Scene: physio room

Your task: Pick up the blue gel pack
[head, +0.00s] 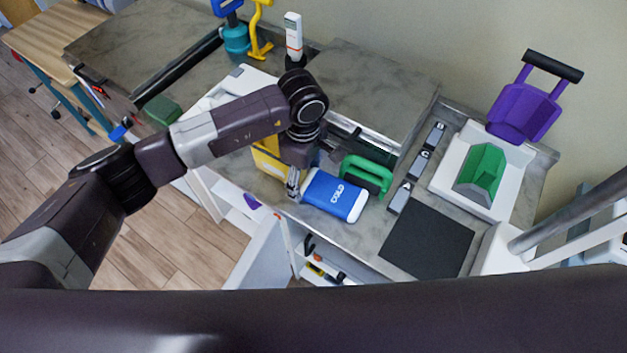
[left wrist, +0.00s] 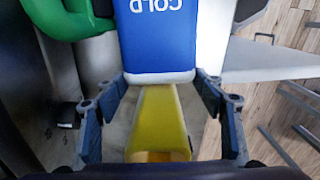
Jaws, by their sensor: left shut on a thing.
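The blue gel pack (head: 336,196) is a flat blue block with white ends and the word COLD on top. It is at the front edge of the grey counter (head: 377,219) in the head view, and I cannot tell whether it touches the counter. My left gripper (head: 295,184) is at its left end. In the left wrist view the gel pack (left wrist: 158,45) sits between the fingertips of the left gripper (left wrist: 160,78), which is shut on its sides. My right gripper is not in view.
A green-handled object (head: 368,175) stands close behind the pack. A yellow object (head: 267,165) is just left of the gripper. A dark mat (head: 427,238) lies to the right. A white tray (head: 450,190) holds a green block (head: 481,172). Open shelving lies below the front edge.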

